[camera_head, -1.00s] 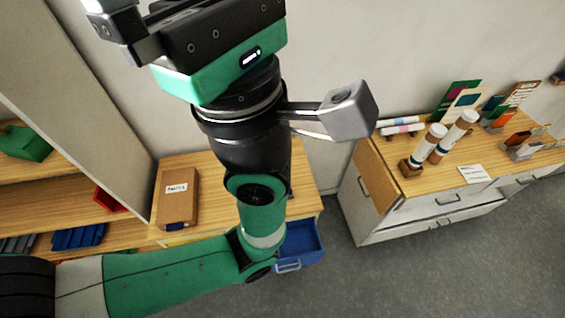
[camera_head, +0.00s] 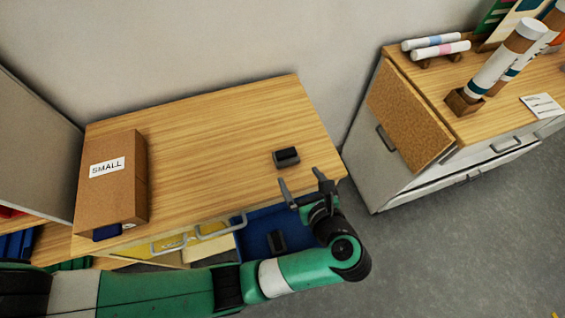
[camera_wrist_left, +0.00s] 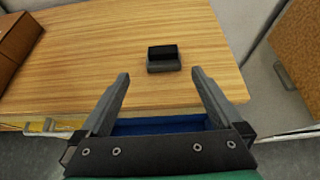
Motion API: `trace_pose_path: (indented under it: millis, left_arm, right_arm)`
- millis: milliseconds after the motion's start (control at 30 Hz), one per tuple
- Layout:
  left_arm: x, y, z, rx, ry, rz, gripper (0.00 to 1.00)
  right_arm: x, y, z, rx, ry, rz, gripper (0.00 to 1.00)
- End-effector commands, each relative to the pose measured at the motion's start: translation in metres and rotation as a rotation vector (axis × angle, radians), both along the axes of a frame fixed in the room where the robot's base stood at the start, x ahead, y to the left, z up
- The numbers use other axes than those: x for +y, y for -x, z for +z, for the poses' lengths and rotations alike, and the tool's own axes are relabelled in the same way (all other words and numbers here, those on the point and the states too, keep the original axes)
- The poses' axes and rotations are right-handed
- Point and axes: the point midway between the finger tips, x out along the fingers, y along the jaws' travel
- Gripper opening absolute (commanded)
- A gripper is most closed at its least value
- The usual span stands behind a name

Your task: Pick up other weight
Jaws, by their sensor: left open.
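A small dark weight (camera_head: 286,156) sits on the wooden cabinet top near its right front part. It also shows in the left wrist view (camera_wrist_left: 163,58), just beyond and between the fingertips. In the left wrist view the spread fingers (camera_wrist_left: 160,76) point toward the weight. My right gripper is not in view.
A brown box labelled SMALL (camera_head: 111,182) stands on the left of the cabinet top (camera_head: 210,130). A yellow-fronted drawer (camera_head: 190,241) is below. A second cabinet with white rolls (camera_head: 440,48) and tubes (camera_head: 497,62) stands right, across a floor gap. The middle of the top is clear.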

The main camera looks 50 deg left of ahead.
Motion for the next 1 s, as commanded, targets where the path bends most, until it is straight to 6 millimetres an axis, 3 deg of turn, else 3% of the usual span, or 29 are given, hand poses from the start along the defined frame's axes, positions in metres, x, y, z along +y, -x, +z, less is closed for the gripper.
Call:
trace_pose_path:
  millis: [33,233,500,767,1000]
  left_arm:
    - [-0.003,0.0,-0.009,-0.001,-0.001,-0.008,1.0]
    - [0.0,-0.002,-0.007,-0.003,-0.001,-0.01,1.0]
    - [0.039,-0.018,-0.031,-0.003,-0.001,-0.008,1.0]
    - [0.05,-0.024,-0.036,-0.004,-0.001,-0.01,1.0]
    - [0.082,-0.038,-0.053,-0.002,-0.001,-0.007,1.0]
  right_arm:
    - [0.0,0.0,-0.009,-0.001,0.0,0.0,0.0]
    - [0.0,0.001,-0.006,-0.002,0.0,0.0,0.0]
    - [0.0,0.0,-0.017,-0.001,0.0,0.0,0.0]
    - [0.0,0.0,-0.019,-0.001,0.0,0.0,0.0]
    - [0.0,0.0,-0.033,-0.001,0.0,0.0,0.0]
